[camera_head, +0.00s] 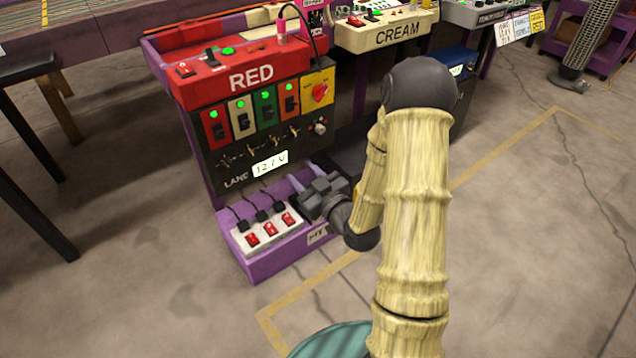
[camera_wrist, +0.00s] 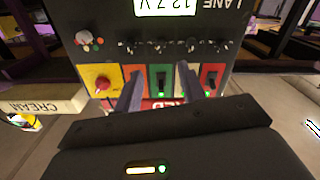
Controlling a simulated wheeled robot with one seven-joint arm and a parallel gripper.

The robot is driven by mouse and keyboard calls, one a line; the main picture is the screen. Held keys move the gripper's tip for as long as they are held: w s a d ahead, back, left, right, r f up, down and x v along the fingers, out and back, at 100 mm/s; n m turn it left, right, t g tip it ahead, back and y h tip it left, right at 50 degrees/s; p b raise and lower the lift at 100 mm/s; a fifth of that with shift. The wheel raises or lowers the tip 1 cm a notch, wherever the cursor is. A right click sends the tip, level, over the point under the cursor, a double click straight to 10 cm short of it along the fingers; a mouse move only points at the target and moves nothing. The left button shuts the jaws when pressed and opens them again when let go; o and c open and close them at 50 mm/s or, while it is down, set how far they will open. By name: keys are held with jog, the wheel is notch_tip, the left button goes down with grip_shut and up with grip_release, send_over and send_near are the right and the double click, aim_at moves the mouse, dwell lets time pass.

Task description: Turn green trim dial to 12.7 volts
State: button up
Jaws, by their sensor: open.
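The green trim dial (camera_head: 276,141) is a small dark knob on the black lane panel, below the green switch plate (camera_head: 265,105). It also shows in the wrist view (camera_wrist: 160,47), beyond my fingertips. The lane display (camera_head: 270,163) shows a voltage; in the wrist view the display (camera_wrist: 166,6) reads 12.7 V. My gripper (camera_head: 306,178) is in front of the panel's lower right. In the wrist view my gripper (camera_wrist: 160,88) is open and empty, its two fingers framing the green switch plate. The fingers look apart from the dial.
Neighbouring trim knobs sit close on both sides of the green one. A yellow plate with a red knob (camera_head: 319,93) is at the panel's right. A white power strip (camera_head: 268,233) with red switches and black plugs lies on the purple base below. Open floor lies right.

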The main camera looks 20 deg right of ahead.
jog(key=p+v, duration=0.5)
jog(key=p, duration=0.5)
jog(key=shift+s+d, duration=0.15)
jog(key=shift+s, duration=0.15)
dwell(0.4)
